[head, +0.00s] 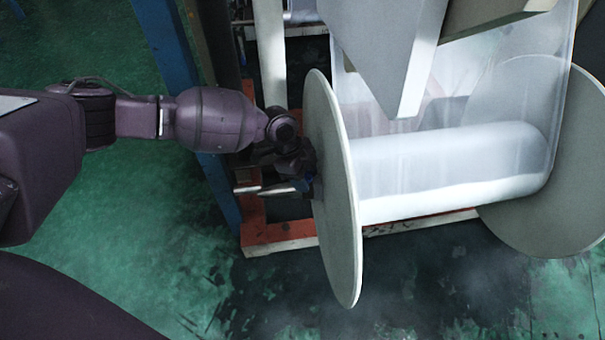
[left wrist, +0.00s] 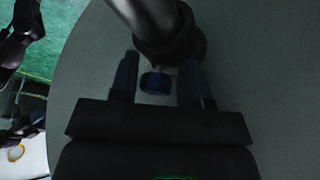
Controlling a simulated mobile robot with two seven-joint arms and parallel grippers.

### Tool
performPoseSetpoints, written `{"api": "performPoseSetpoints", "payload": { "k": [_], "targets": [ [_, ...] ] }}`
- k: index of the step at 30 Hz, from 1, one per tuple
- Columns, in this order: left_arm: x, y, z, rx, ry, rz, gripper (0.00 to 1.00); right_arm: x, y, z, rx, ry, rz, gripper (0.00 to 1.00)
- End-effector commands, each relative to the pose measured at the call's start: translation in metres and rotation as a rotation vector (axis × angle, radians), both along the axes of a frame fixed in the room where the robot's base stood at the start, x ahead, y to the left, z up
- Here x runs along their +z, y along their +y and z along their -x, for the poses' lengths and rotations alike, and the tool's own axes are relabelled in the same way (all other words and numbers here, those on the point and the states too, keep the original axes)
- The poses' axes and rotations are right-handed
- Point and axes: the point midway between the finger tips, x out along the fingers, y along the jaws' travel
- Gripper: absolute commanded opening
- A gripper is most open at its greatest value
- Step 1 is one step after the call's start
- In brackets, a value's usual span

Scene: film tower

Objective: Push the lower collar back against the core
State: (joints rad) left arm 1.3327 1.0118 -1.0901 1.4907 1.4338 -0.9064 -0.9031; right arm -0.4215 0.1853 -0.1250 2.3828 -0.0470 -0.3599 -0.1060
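The white film core (head: 440,165) lies across the head view between two pale round end discs. The near disc (head: 335,190) is at its left end. My left gripper (head: 302,182) is at this disc's outer face, and its fingertips are partly hidden in the head view. In the left wrist view, a dark collar (left wrist: 172,38) sits around a bright metal shaft (left wrist: 148,14) against the pale disc. A blue knob (left wrist: 155,82) lies between my left gripper's two spread fingers (left wrist: 158,70), with gaps on both sides.
A blue post (head: 175,70) and an orange base frame (head: 280,233) stand close by my left arm. A pale angled panel (head: 385,45) hangs above the core. The far disc (head: 535,150) is at the right. Green floor (head: 150,260) is open at lower left.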

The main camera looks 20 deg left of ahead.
Motion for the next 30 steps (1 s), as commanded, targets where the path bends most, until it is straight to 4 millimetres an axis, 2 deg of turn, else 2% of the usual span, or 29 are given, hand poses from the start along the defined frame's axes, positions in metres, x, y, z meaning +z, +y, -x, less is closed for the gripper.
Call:
{"api": "performPoseSetpoints", "payload": {
  "k": [1, 3, 12, 17, 21, 30],
  "targets": [
    [-0.002, 0.000, 0.001, 0.000, 0.002, 0.000, 0.51, -0.001, 0.000, 0.000, 0.000, 0.002, 0.000, 0.43],
    [-0.001, 0.001, 0.000, 0.001, 0.000, -0.001, 0.58, -0.001, 0.000, 0.000, 0.000, 0.001, 0.000, 0.43],
    [0.004, 0.003, -0.001, 0.002, -0.004, -0.003, 0.58, 0.003, 0.001, -0.002, -0.007, -0.012, -0.006, 0.43],
    [0.027, 0.011, -0.003, 0.002, -0.011, -0.002, 0.58, 0.011, 0.001, -0.006, -0.014, -0.022, -0.007, 0.43],
    [0.054, 0.021, -0.004, 0.003, -0.013, -0.001, 0.58, 0.015, 0.001, -0.007, -0.024, -0.015, -0.013, 0.43],
    [0.093, 0.038, -0.002, 0.001, -0.006, -0.001, 0.58, 0.007, -0.004, 0.003, -0.043, 0.018, -0.025, 0.43]
  ]
}}
